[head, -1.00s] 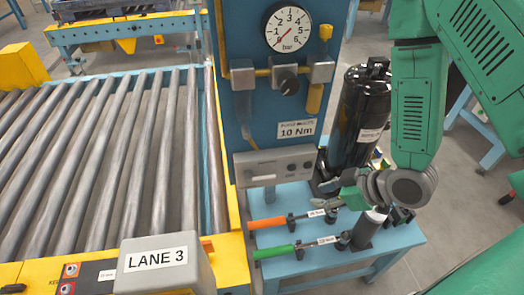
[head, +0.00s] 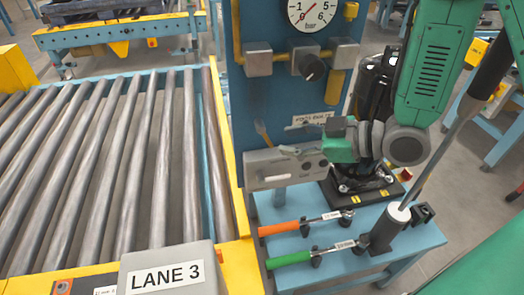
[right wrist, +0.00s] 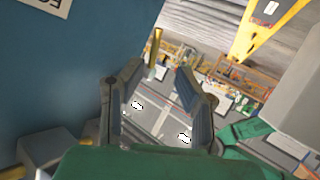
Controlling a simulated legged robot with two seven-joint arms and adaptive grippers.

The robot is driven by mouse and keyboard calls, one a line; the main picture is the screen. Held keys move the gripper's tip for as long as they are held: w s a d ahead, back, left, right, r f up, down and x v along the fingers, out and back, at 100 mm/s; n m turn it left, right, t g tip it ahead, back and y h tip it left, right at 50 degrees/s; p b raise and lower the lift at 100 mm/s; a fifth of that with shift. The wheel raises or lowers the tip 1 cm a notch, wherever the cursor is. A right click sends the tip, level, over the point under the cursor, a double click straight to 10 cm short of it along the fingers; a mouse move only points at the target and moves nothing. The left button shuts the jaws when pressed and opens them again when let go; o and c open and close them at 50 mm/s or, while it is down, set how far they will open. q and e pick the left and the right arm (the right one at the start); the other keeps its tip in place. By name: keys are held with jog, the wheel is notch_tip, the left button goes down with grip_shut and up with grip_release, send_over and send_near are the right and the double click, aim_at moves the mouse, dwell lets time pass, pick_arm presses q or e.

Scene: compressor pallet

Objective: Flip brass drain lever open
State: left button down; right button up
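The brass lever (head: 262,132) is a short, thin yellowish bar on the front of the blue panel (head: 262,100), slightly tilted, above the grey control box. My right gripper (head: 290,138) reaches in from the right in front of the panel, its fingers pointing left towards the lever and apart from it. In the right wrist view, the fingers (right wrist: 160,98) are spread with nothing held, and a thin yellow bar (right wrist: 155,50), which looks like the lever, stands beyond them. My left gripper does not show.
The grey control box (head: 283,168) is just below my gripper. Orange-handled (head: 278,229) and green-handled (head: 288,259) tools lie on the blue bench (head: 410,238). The roller conveyor (head: 120,160) is at left.

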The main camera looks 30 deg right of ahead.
jog(key=w+f, duration=0.1)
jog(key=w+a+f, duration=0.1)
jog(key=w, duration=0.2)
jog(key=shift+w+a+f, duration=0.3)
jog(key=shift+w+f, duration=0.1)
jog(key=shift+w+a+r, duration=0.1)
jog(key=shift+w+a, duration=0.05)
jog(key=shift+a, duration=0.8)
jog(key=c, duration=0.5)
grip_shut()
jog(key=shift+d, duration=0.25)
jog(key=o, duration=0.5)
grip_release()
jog(key=shift+d, duration=0.35)
jog(key=shift+a, duration=0.2)
jog(key=shift+s+d+r, duration=0.15)
jog(key=shift+s+d, duration=0.05)
jog(key=shift+s, duration=0.25)
send_near(269, 140)
jog(key=shift+w+a+f, duration=0.25)
jog(key=shift+w+f, duration=0.15)
jog(key=shift+w, duration=0.2)
jog(key=shift+w+a+f, duration=0.3)
jog(key=shift+w+f, duration=0.05)
jog(key=shift+w, duration=0.2)
